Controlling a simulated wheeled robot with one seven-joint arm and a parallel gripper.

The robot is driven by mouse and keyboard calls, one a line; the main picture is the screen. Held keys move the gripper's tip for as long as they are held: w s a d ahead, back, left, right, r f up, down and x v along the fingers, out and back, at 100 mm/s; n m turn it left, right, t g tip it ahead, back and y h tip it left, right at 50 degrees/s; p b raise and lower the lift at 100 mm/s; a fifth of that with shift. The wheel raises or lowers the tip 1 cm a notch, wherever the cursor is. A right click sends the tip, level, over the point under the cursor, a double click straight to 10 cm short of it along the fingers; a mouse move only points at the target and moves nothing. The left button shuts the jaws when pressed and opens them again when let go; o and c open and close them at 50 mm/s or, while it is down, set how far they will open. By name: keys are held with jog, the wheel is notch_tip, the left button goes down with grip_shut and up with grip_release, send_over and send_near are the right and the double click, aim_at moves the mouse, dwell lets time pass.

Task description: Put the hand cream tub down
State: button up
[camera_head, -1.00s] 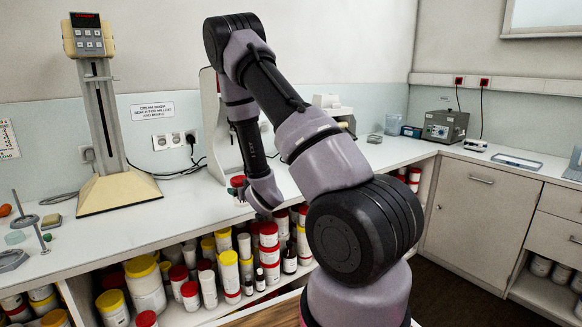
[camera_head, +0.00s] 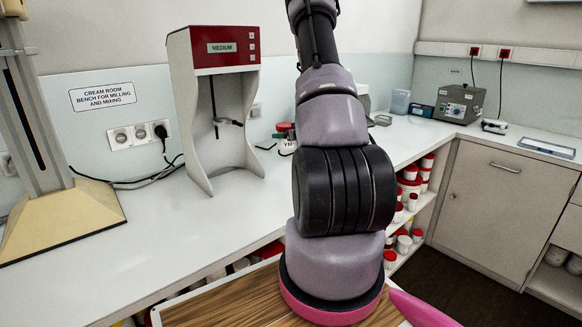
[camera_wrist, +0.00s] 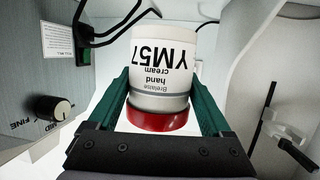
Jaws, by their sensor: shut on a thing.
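The hand cream tub (camera_wrist: 162,68) is a white tub with a red lid, labelled "YM57 hand cream". In the wrist view its label reads upside down, with the lid nearest my gripper. My gripper (camera_wrist: 165,100) is shut on it, a dark green finger on each side. In the head view the tub (camera_head: 287,146) shows upright, red lid on top, just left of my arm and right of the mixer. I cannot tell whether the tub's base touches the bench.
A red-topped mixer (camera_head: 222,55) showing "MEDIUM" stands on the white bench (camera_head: 150,245), left of the tub. In the wrist view, a grey machine with a knob (camera_wrist: 55,108) is close on the left. Bare bench lies in front of the mixer.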

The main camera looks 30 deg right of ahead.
jog(key=shift+d+r, duration=0.15)
jog(key=shift+d, duration=0.7)
jog(key=shift+d+f, duration=0.2)
jog(key=shift+f, duration=0.1)
notch_tip(320, 180, down, 9)
jog(key=shift+f, duration=0.1)
jog(key=o, duration=1.4)
jog(key=shift+f, duration=0.15)
